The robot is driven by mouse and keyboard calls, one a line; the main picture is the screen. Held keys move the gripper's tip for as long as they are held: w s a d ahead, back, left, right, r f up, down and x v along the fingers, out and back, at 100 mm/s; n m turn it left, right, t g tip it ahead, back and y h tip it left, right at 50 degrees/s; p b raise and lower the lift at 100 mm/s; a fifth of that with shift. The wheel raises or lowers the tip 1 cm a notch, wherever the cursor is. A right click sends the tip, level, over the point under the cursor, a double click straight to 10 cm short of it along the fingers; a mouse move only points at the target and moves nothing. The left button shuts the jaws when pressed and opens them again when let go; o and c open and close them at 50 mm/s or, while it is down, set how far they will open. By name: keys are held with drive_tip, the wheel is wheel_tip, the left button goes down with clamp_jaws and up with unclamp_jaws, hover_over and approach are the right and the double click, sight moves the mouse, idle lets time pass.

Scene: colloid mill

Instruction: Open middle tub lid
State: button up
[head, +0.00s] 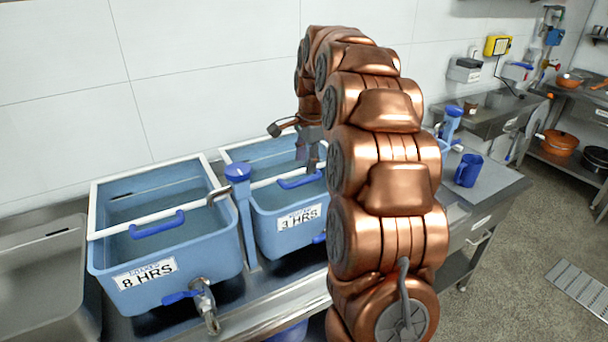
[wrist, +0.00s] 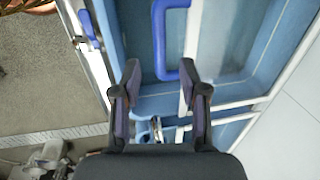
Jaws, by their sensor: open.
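The blue tub labelled "3 HRS" (head: 265,222) stands right of the "8 HRS" tub (head: 200,262); I cannot tell whether a third tub is hidden behind my arm. The 3 HRS tub has a white bar (head: 262,184) across its top and a blue U-shaped handle (head: 300,182). In the wrist view a blue handle (wrist: 158,45) lies beside a white bar (wrist: 193,35). My gripper (head: 309,160) is over the 3 HRS tub. In the wrist view my gripper (wrist: 160,72) is open and empty, its fingertips near the handle's end; contact is unclear.
A blue-capped post (head: 239,172) with a spout rises between the tubs. A tap (head: 205,300) juts from the 8 HRS tub's front. A steel sink (head: 40,270) is at left. A blue mug (head: 468,170) stands on the counter at right. The white wall is close behind.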

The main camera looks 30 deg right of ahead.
sight(303, 179)
drive_tip(key=shift+w+f+p, duration=0.2)
drive_tip(key=shift+f+p, duration=0.1)
drive_tip(key=shift+f, duration=0.7)
drive_tip(key=shift+w+f+p, duration=0.15)
drive_tip(key=shift+f+p, duration=0.1)
drive_tip(key=shift+f, duration=0.8)
drive_tip(key=shift+w+f+p, duration=0.2)
drive_tip(key=shift+f+p, duration=0.1)
drive_tip(key=shift+f, duration=0.7)
clamp_jaws()
